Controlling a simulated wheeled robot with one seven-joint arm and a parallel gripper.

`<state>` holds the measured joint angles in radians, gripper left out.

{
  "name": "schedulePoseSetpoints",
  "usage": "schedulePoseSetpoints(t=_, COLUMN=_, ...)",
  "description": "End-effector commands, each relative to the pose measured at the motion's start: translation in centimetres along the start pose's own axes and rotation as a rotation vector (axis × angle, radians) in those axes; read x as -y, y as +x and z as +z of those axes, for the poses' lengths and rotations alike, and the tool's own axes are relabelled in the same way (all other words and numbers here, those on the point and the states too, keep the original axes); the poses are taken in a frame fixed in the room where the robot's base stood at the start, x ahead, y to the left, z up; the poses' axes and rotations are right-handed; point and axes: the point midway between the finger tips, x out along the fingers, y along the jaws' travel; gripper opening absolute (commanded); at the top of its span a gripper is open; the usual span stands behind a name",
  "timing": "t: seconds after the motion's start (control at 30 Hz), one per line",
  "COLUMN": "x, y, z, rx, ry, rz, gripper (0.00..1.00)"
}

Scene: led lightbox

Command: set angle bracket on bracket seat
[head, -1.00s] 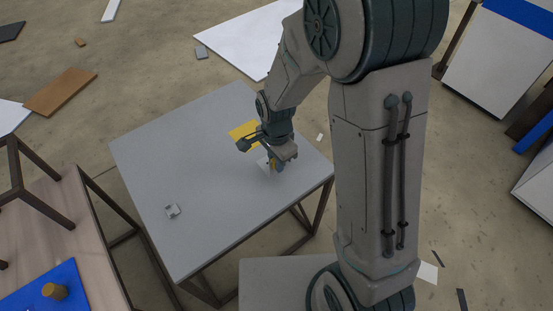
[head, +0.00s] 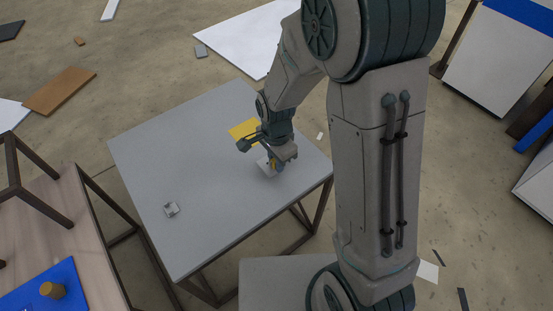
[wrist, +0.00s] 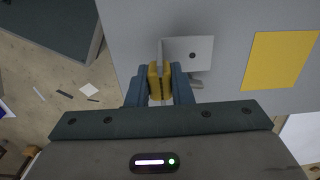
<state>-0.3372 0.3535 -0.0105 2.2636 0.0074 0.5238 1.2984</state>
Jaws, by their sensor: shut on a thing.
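My gripper (wrist: 159,82) is shut on the angle bracket (wrist: 192,50), a pale grey metal piece. One flange is between the yellow finger pads, and the other, with a dark round hole, extends right in the wrist view. In the head view my gripper (head: 274,165) is low over the right part of the grey table, with the bracket (head: 264,166) partly hidden beside it. I cannot tell whether the bracket touches the table. A small pale metal fitting (head: 171,209), likely the bracket seat, is on the table's left front part, apart from my gripper.
A flat yellow patch (head: 243,129) lies on the grey table (head: 200,140) behind my gripper and shows right in the wrist view (wrist: 280,62). The table between gripper and small fitting is clear. A wooden table (head: 85,225) with a blue mat (head: 30,290) stands at left.

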Motion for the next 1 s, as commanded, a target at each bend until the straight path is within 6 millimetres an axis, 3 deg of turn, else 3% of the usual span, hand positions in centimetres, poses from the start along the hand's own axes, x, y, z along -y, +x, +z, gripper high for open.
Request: schedulePoseSetpoints(t=1.0, x=0.0, y=2.7, z=0.0, rx=0.0, ry=0.0, rz=0.0, gripper=0.0)
